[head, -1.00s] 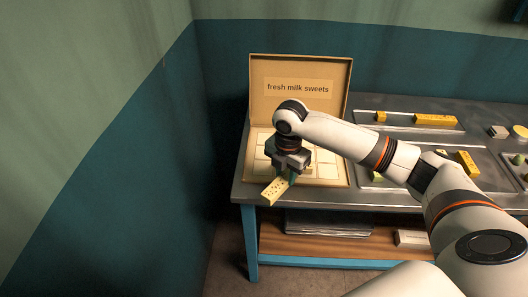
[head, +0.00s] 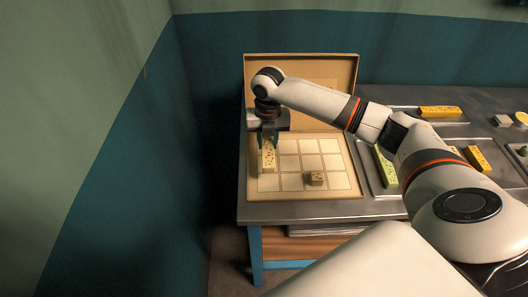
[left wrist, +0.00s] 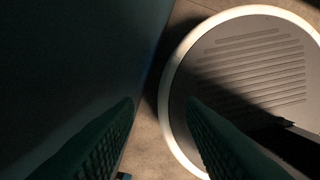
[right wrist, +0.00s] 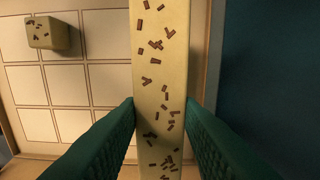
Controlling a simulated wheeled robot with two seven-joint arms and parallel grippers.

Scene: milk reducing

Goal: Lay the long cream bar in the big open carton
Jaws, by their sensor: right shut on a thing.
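The long cream bar (head: 268,158) has brown flecks. My right gripper (head: 268,141) is shut on it; in the right wrist view the bar (right wrist: 160,60) runs lengthwise between the two green fingers (right wrist: 160,106). The big open carton (head: 356,190) lies on the table with a grid of pale squares inside and its lid raised at the back. The bar is over the carton's left column; I cannot tell whether it touches the bottom. The gripper hides its far end. My left gripper (left wrist: 160,102) is open and empty above the floor.
A small flecked cream cube (head: 316,178) sits in the carton's front row. Metal trays to the right hold a green bar (head: 384,166), yellow bars (head: 440,112) and smaller pieces. A dark teal wall stands close left of the table. Other squares in the carton are bare.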

